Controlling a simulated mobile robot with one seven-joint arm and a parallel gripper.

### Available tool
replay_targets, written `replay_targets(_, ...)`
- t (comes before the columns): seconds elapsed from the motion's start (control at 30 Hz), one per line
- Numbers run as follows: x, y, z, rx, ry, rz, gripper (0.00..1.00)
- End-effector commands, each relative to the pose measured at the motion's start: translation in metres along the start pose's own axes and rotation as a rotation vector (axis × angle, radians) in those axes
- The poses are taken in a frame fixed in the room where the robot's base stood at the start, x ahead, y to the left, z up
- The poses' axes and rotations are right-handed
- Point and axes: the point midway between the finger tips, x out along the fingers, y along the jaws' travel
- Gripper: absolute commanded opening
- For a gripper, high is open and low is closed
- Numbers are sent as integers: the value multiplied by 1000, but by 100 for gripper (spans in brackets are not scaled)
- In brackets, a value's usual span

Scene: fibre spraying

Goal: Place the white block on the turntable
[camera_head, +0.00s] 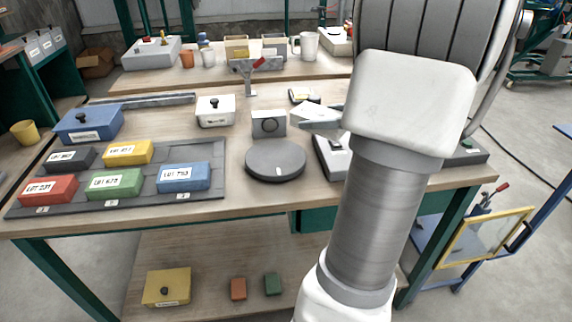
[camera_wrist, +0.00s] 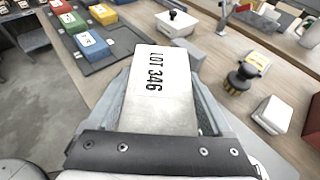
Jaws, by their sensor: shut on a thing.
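The white block (camera_wrist: 160,85), marked LOT 346, is between the fingers of my gripper (camera_wrist: 163,100) in the wrist view. My gripper is shut on it. In the head view, part of the white block (camera_head: 312,111) shows beside my gripper (camera_head: 320,125), above the workbench. The turntable (camera_head: 275,160) is a dark grey round disc with a small white mark on its rim. Its top is bare, and the block is apart from it, to the right and farther back in the picture. The turntable cannot be made out in the wrist view.
A dark tray (camera_head: 140,197) with several coloured lot blocks lies left. A white lidded box (camera_head: 215,111) stands behind. A black-knobbed item (camera_wrist: 241,78) and a white box (camera_wrist: 272,115) are right in the wrist view.

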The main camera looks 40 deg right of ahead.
Motion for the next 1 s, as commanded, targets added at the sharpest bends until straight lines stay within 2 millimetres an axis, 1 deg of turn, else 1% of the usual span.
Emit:
replay_targets(0.07,-2,0,0,2,-5,-12,0)
replay_targets(0.13,0,2,-1,4,-7,-15,0)
replay_targets(0.23,14,5,-4,6,-8,-15,0)
replay_targets(0.37,45,12,-10,5,-7,-13,0)
replay_targets(0.5,80,20,-16,6,-7,-13,0)
replay_targets(0.6,102,24,-19,5,-7,-14,0)
replay_targets(0.7,117,27,-20,5,-7,-15,0)
replay_targets(0.8,126,28,-20,5,-8,-17,0)
replay_targets(0.87,128,29,-21,5,-7,-17,0)
replay_targets(0.97,131,29,-27,6,-7,-17,0)
replay_targets(1.0,133,29,-32,8,-6,-17,0)
